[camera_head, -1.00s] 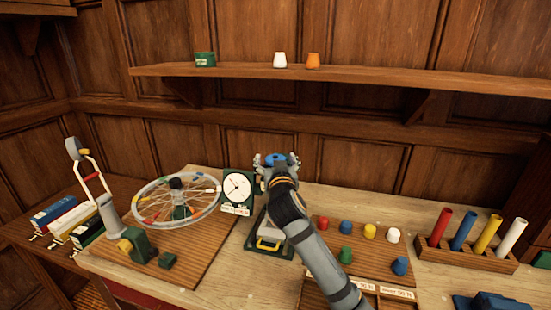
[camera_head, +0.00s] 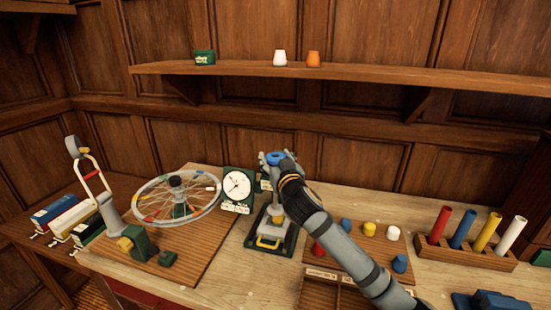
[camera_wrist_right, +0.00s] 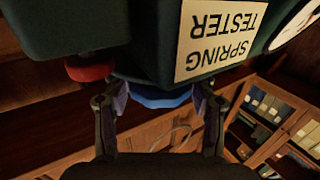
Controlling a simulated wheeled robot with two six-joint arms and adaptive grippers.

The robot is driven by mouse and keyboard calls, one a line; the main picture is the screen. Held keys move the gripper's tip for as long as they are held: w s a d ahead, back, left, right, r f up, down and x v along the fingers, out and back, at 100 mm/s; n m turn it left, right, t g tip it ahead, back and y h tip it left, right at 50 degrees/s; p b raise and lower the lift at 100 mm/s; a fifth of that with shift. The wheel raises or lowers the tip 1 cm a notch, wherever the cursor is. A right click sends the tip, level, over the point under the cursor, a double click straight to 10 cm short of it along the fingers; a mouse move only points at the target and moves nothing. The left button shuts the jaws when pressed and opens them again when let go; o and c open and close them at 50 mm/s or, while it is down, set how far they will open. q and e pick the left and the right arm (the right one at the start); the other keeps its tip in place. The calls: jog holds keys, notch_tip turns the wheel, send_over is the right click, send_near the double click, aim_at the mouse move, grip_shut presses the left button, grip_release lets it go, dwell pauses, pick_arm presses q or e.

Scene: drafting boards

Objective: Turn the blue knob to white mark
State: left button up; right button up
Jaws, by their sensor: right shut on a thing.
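My right gripper (camera_head: 274,161) is shut on the knob. In the right wrist view the knob (camera_wrist_right: 155,97) lies between the two fingers of my right gripper (camera_wrist_right: 158,102), under the green housing with a "SPRING TESTER" label (camera_wrist_right: 219,38). I cannot make out a white mark in either view. My left gripper is not in view.
A spoked wheel (camera_head: 178,200) on a wooden board stands left of the tester. Coloured pegs (camera_head: 369,229) sit on a board to the right, partly behind my right arm. A rack of coloured tubes (camera_head: 463,250) is at far right. A shelf (camera_head: 400,73) runs above.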

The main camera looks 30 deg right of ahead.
aim_at(275, 156)
jog(key=shift+d+n+t+y, duration=0.1)
jog(key=shift+n+t+y, duration=0.2)
jog(key=shift+n+y, duration=0.75)
jog(key=shift+r+n+y, duration=0.1)
jog(key=shift+n+y, duration=0.35)
jog(key=shift+y, duration=0.9)
jog(key=o, duration=1.2)
jog(key=shift+c, duration=0.2)
notch_tip(275, 156, up, 10)
jog(key=shift+f, duration=0.1)
